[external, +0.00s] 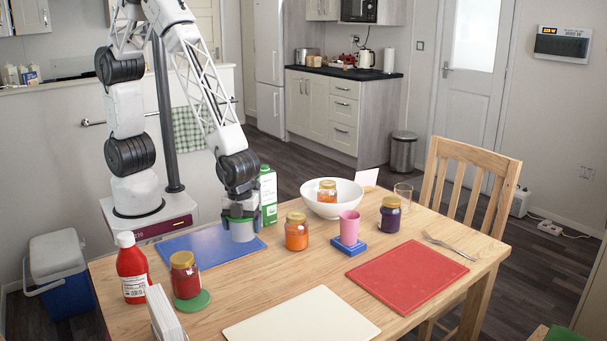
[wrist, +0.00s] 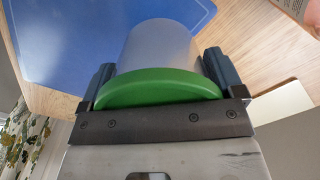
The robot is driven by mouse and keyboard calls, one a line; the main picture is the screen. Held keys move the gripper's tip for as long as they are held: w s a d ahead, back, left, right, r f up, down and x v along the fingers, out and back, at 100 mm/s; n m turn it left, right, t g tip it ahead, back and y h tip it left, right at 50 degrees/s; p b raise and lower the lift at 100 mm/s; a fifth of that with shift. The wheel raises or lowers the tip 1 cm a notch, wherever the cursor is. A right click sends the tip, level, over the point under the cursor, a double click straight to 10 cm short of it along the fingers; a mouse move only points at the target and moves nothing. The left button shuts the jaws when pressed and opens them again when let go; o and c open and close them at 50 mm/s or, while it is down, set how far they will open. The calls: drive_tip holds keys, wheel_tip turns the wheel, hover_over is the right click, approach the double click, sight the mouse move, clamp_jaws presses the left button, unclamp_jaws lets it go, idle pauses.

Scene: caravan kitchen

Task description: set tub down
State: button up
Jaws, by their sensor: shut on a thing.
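The tub (external: 243,231) is a pale, cloudy round container with a green lid. It is upright at the right end of the blue board (external: 203,245). My gripper (external: 240,209) points down and is shut on the tub near its lid. In the wrist view the green lid (wrist: 160,88) is between the two fingers of my gripper (wrist: 160,78). The pale tub body (wrist: 162,42) extends beyond the lid, next to the blue board (wrist: 85,40). I cannot tell if its base touches the board or the table.
A green-and-white carton (external: 268,194) stands close behind the tub. An orange jar (external: 296,233) is to its right, beside a white bowl (external: 331,204). A red bottle (external: 132,270) and a red jar (external: 185,276) stand at the left. The blue board's middle is clear.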

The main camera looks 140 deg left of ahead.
drive_tip(key=shift+s+d+r, duration=0.1)
drive_tip(key=shift+s+d, duration=0.2)
drive_tip(key=shift+s, duration=0.65)
drive_tip(key=shift+s+d+r, duration=0.1)
drive_tip(key=shift+s+d, duration=0.15)
drive_tip(key=shift+s, duration=0.65)
drive_tip(key=shift+s+d+r, duration=0.1)
drive_tip(key=shift+s+d, duration=0.2)
drive_tip(key=shift+s, duration=0.65)
drive_tip(key=shift+r, duration=0.1)
wheel_tip(320, 180, up, 10)
drive_tip(key=w+a+r+n, duration=0.1)
drive_tip(key=w+a+n, duration=0.4)
drive_tip(key=a, duration=1.1)
drive_tip(key=w+a+r+n, duration=0.15)
drive_tip(key=w+a, duration=0.55)
drive_tip(key=a, duration=0.8)
drive_tip(key=s+a+f+n, duration=0.1)
drive_tip(key=s+a+n, duration=0.15)
drive_tip(key=a, duration=1.35)
drive_tip(key=s+a+f+n, duration=0.2)
drive_tip(key=a+n, duration=0.2)
drive_tip(key=a, duration=1.1)
drive_tip(key=shift+s+d+f, duration=0.1)
drive_tip(key=shift+d+f, duration=0.05)
drive_tip(key=shift+f, duration=2.15)
